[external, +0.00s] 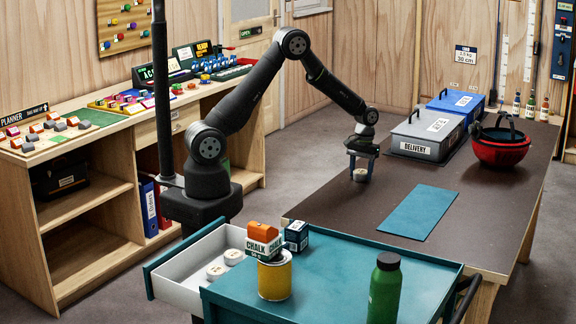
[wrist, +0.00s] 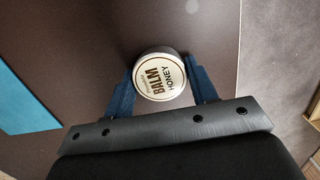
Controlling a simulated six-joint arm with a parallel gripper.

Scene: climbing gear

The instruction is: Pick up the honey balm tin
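The honey balm tin (wrist: 160,77) is a small round pale tin. Its lid reads "BALM" and "HONEY" in the wrist view. In the external view the tin (external: 361,175) sits on the dark brown table top (external: 320,204). My gripper (external: 363,167) points down right over it. In the wrist view its two blue fingers (wrist: 160,72) stand on either side of the tin, very close to its edge. In the external view the fingers look spread wider than the tin, with the tin low between them. Firm contact cannot be made out.
A grey "DELIVERY" box (external: 427,135) and a blue box (external: 456,106) stand behind the tin. A red bowl-shaped item (external: 499,152) is to their right. A teal mat (external: 418,212) lies in front. An open drawer (external: 186,276) holds two pale round tins (external: 216,271).

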